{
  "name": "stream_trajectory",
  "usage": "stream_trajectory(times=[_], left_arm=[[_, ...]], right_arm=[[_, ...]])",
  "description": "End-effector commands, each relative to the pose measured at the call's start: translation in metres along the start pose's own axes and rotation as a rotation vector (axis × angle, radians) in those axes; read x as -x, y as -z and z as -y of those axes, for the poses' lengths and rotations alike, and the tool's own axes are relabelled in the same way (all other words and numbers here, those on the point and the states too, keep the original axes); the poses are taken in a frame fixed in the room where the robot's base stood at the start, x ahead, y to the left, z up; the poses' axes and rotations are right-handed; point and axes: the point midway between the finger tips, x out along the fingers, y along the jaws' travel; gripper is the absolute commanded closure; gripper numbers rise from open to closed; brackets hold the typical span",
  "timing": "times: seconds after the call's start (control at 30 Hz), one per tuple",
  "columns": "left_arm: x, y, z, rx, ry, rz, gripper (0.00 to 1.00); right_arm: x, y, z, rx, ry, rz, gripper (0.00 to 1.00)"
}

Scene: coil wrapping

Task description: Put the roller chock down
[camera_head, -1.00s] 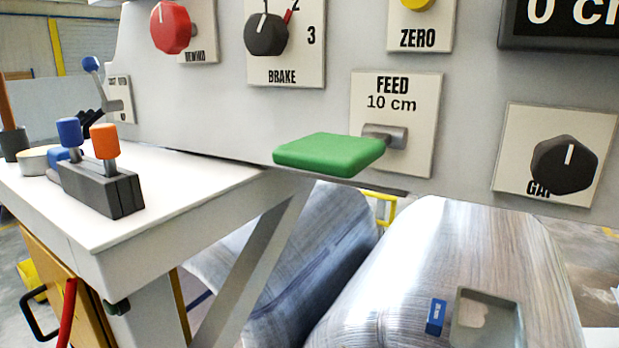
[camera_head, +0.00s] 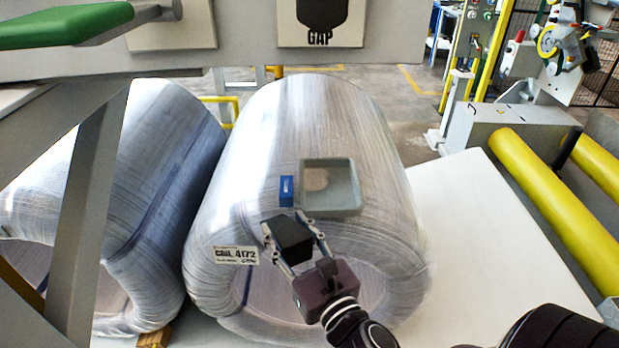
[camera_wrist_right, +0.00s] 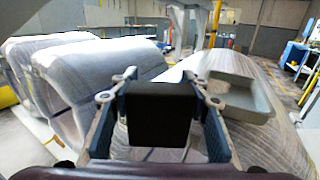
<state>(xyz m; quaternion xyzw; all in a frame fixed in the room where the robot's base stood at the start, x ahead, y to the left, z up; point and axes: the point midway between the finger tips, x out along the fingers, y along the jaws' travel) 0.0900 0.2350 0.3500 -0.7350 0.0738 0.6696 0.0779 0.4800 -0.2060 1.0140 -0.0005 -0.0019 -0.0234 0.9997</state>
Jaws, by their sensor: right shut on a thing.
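The roller chock is a black block (camera_head: 292,241) held between the fingers of my right gripper (camera_head: 295,236). It also shows in the right wrist view (camera_wrist_right: 160,115), dark and filling the space between both fingers. In the head view the gripper and block are in front of the upper face of the wrapped coil labelled COIL 4172 (camera_head: 310,120). I cannot tell whether the block touches the coil. My left gripper is not in view.
A grey tray (camera_head: 352,205) and a small blue object (camera_head: 287,190) sit on the coil just beyond my right gripper. Another wrapped coil (camera_head: 160,160) stands at the left. A white surface (camera_head: 475,240) is clear at the right, beside yellow rollers (camera_head: 555,205). The control panel overhangs at the top.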

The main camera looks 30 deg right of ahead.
Motion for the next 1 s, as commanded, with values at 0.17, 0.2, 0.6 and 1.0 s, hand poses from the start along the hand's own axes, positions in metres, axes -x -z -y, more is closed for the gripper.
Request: stream_trajectory(times=[0.17,0.2,0.6,1.0], left_arm=[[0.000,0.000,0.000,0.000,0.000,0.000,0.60],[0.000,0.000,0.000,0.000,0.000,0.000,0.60],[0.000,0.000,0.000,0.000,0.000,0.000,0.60],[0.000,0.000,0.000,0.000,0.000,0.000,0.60]], right_arm=[[-0.042,-0.023,0.031,0.002,0.090,0.015,0.93],[-0.051,-0.028,0.038,0.001,0.112,0.013,0.93],[-0.127,-0.098,0.119,0.000,0.338,0.010,0.93],[-0.153,-0.152,0.168,0.000,0.465,0.002,0.93]])
